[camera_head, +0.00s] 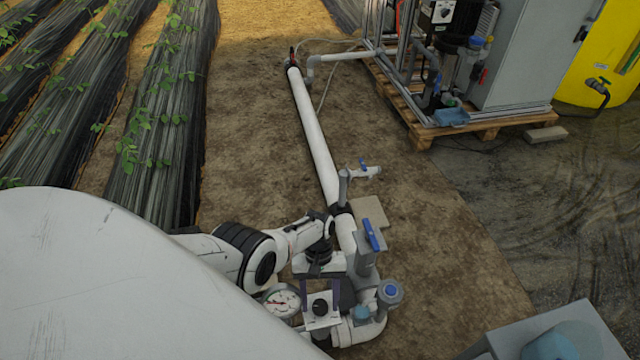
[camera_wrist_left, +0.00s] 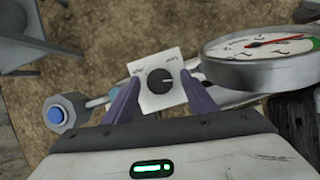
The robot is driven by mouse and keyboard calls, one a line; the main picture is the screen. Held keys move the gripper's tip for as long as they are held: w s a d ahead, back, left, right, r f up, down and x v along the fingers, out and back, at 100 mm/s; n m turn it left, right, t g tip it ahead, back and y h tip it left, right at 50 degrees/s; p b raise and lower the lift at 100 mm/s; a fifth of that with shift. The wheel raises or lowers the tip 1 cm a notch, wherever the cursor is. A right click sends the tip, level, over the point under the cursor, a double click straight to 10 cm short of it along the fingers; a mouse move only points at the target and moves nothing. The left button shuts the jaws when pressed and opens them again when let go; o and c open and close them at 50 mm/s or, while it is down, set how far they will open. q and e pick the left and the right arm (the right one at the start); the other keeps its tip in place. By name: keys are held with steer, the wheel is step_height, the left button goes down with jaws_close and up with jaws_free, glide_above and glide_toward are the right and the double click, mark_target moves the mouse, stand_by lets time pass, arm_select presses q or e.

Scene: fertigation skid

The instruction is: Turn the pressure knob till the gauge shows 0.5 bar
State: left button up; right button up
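The pressure knob (camera_head: 320,307) is a small black round knob on a white square plate. The wrist view shows the knob (camera_wrist_left: 160,80) face-on, its pointer line toward the right and small lettering on the plate (camera_wrist_left: 152,102). The round gauge (camera_head: 281,301) stands just left of it in the head view. In the wrist view the gauge (camera_wrist_left: 262,48) has a red needle and a green band at its right; its numbers are too small to read. My left gripper (camera_head: 320,300) is open, its dark fingers on either side of the plate, apart from the knob. My right gripper is not in view.
A white pipe (camera_head: 318,140) runs away across bare soil, with blue-handled valves (camera_head: 371,236) near my gripper. A blue-capped fitting (camera_head: 390,291) stands close on the right. A grey box (camera_head: 510,335) is at lower right. The pump skid's wooden pallet (camera_head: 480,130) lies farther back.

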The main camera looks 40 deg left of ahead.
arm_select(q)
steer(key=p+v, duration=0.5)
steer(key=v, duration=0.5)
steer(key=shift+p, duration=0.4)
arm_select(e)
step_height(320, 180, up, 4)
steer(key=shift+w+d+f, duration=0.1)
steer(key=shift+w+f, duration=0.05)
arm_select(q)
steer(key=shift+a+r, duration=0.1)
steer(key=shift+r, duration=0.05)
